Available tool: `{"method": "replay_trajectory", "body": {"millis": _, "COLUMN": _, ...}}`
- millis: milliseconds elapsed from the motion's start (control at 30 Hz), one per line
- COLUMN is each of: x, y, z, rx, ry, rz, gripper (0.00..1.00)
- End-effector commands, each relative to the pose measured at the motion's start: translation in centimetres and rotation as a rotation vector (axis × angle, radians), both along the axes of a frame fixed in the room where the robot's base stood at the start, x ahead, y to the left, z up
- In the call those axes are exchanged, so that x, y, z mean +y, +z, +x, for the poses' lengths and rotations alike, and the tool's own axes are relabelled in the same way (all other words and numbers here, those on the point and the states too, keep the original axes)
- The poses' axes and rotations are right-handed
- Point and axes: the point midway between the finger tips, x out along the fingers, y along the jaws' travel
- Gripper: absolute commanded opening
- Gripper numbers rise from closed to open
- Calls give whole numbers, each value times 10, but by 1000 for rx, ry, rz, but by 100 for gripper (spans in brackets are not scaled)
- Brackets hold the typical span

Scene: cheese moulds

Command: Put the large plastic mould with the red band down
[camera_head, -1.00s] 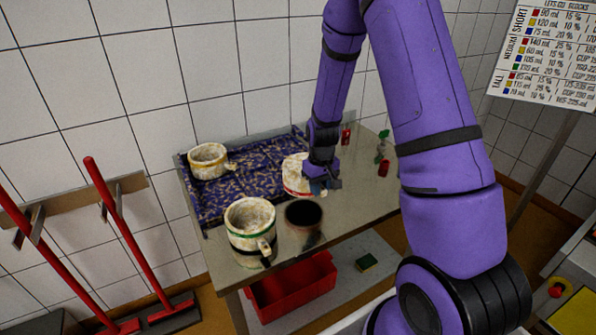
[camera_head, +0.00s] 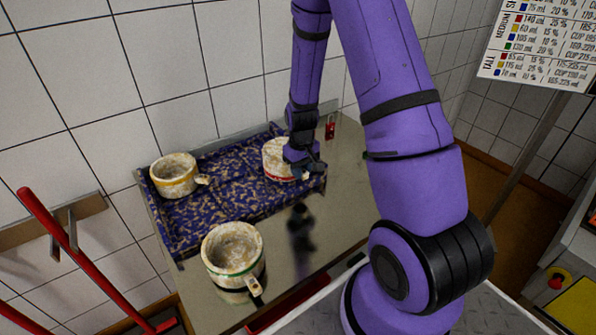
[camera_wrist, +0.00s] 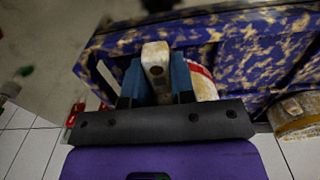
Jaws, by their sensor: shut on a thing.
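The large mould with the red band (camera_head: 276,161) is cream with brown stains and appears upright at the right end of the blue-and-gold patterned tray (camera_head: 215,208). My gripper (camera_head: 306,167) is at its right side. In the wrist view, my gripper's blue fingers (camera_wrist: 156,82) are shut on the mould's pale handle (camera_wrist: 155,58). Part of the red band (camera_wrist: 201,70) shows behind the right finger, and most of the mould is hidden there. I cannot tell whether its base touches the tray.
A yellow-banded mould (camera_head: 174,176) stands at the tray's left end. A green-banded mould (camera_head: 232,252) stands on the shiny metal table (camera_head: 325,215) in front of the tray. A small red object (camera_head: 330,127) is at the back right. The tray's middle is clear.

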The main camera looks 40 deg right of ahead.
Motion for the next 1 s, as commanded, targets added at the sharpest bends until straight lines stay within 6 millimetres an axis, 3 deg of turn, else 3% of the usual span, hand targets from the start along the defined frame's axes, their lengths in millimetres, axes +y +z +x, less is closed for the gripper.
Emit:
{"method": "replay_trajectory", "body": {"millis": 200, "x": 0, "y": -27, "z": -9, "rx": 4, "ry": -1, "rz": 1, "gripper": 0}}
{"method": "replay_trajectory", "body": {"millis": 567, "x": 1, "y": -30, "z": -9, "rx": 1, "ry": 0, "rz": 1, "gripper": 0}}
{"method": "replay_trajectory", "body": {"millis": 600, "x": 1, "y": -31, "z": -9, "rx": 1, "ry": 0, "rz": 1, "gripper": 25}}
{"method": "replay_trajectory", "body": {"millis": 700, "x": 1, "y": -31, "z": -9, "rx": 1, "ry": 0, "rz": 0, "gripper": 48}}
{"method": "replay_trajectory", "body": {"millis": 1000, "x": 1, "y": -30, "z": -9, "rx": 1, "ry": 0, "rz": 0, "gripper": 49}}
